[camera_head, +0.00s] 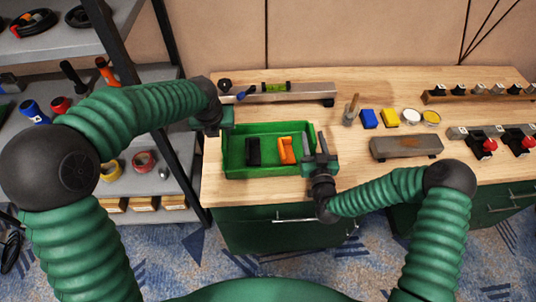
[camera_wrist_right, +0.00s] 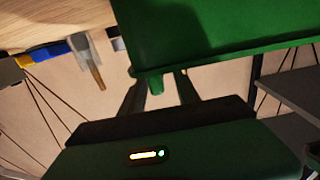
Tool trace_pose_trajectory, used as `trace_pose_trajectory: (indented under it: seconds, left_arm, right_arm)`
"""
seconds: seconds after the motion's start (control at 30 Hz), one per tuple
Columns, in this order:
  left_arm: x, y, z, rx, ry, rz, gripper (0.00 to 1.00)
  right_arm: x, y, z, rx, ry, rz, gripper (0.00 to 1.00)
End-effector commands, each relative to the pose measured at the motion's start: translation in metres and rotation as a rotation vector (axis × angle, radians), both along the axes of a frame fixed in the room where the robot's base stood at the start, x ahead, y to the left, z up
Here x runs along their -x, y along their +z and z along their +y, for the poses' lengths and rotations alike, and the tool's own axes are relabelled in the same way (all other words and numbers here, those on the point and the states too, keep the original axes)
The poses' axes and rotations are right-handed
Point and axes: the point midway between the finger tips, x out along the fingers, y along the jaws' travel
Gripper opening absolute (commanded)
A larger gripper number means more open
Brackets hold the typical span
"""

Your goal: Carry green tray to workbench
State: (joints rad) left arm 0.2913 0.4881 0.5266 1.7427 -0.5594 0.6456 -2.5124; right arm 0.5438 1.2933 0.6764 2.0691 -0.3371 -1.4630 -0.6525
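The green tray (camera_head: 268,172) is at the left end of the wooden workbench (camera_head: 360,185), appearing to rest on its top. It holds a black item (camera_head: 253,152) and an orange item (camera_head: 287,150). My right gripper (camera_head: 316,145) is at the tray's right end. In the right wrist view its two fingers (camera_wrist_right: 158,88) stand apart on either side of a small green tab under the tray rim (camera_wrist_right: 235,50), with gaps showing. My left gripper (camera_head: 214,122) is at the tray's left end; its fingers are hidden, so I cannot tell their state.
A grey shelf rack (camera_head: 150,75) with tools and tape rolls stands close at left. Behind the tray is a metal rail with a level (camera_head: 276,87). Right of the tray are a brush (camera_head: 350,112), blue and yellow blocks, tins and a grey block (camera_head: 405,147).

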Motion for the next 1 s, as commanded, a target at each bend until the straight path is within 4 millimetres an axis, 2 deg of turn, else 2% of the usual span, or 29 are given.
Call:
trace_pose_trajectory:
  seconds: [0.3,0.43,0.6,1.0]
  left_arm:
    - [0.0,0.0,0.0,0.0,0.0,0.0,0.38]
    - [0.0,0.0,0.0,0.0,0.0,0.0,0.38]
    - [0.0,-0.001,0.0,0.0,0.0,0.0,0.38]
    - [0.0,-0.001,0.0,0.0,0.0,0.0,0.38]
  right_arm:
    - [0.076,-0.001,-0.008,0.0,0.002,0.004,0.38]
    - [0.1,-0.001,-0.011,-0.001,0.001,0.003,0.38]
    - [0.112,0.0,-0.012,-0.001,0.0,-0.001,0.38]
    - [0.112,0.0,-0.013,-0.001,-0.001,-0.001,0.38]
